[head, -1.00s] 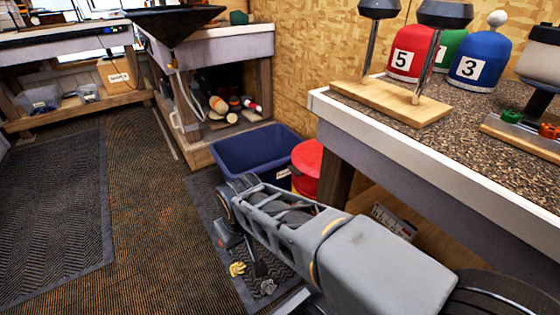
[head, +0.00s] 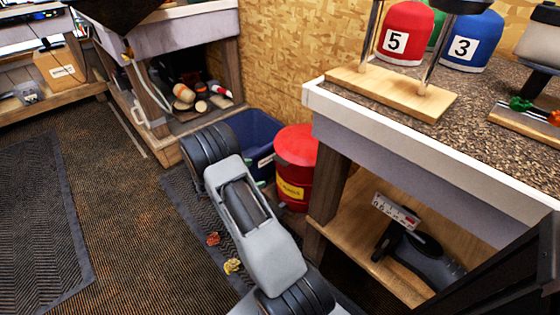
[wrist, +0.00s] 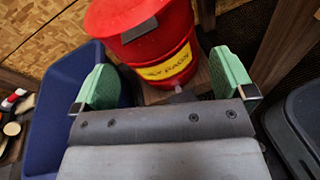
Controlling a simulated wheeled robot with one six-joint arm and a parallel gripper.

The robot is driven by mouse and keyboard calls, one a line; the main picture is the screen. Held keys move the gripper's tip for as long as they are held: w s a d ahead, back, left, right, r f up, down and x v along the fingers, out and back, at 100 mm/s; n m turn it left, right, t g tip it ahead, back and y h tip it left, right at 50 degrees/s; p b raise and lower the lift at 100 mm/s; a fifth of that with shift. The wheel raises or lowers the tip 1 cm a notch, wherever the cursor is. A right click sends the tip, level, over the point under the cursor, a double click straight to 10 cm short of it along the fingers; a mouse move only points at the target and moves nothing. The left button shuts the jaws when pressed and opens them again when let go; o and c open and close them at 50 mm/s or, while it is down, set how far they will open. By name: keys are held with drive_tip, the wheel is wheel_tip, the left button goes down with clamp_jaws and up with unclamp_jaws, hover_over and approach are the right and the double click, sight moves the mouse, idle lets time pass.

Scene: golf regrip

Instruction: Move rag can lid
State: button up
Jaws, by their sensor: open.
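The red rag can (head: 292,186) with a yellow label stands on the floor, between a blue bin and the right-hand bench. Its round red lid (head: 297,144) is on top and looks closed. In the wrist view the lid (wrist: 112,14) is at the top edge, partly cut off, with a dark grey patch at its near edge. The yellow label (wrist: 168,68) faces me. My gripper (wrist: 166,80) is open and empty, its green fingers wide apart in front of the can. In the head view my arm mostly hides the gripper.
A blue bin (head: 258,130) stands close left of the can. The bench (head: 400,135) and its leg (head: 332,195) are close on the right. A lower shelf (head: 352,232) holds a dark tool. Two small crumpled scraps lie on the floor mat. Open carpet is at left.

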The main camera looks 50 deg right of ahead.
sight(280, 161)
wheel_tip(280, 161, down, 5)
drive_tip(key=w+d+n+t+h, duration=0.2)
drive_tip(key=n+h, duration=0.1)
drive_tip(key=n, duration=0.1)
drive_tip(key=shift+t, duration=0.3)
drive_tip(key=shift+s+d+f+b, duration=0.1)
drive_tip(key=shift+d+b, duration=0.5)
drive_tip(key=shift+d, duration=1.75)
drive_tip(key=shift+s+d+f+b, duration=0.15)
drive_tip(key=shift+d+b, duration=0.4)
drive_tip(key=shift+d, duration=1.8)
drive_tip(key=shift+d+f+b, duration=0.1)
drive_tip(key=shift+d+b, duration=0.5)
drive_tip(key=shift+d, duration=1.75)
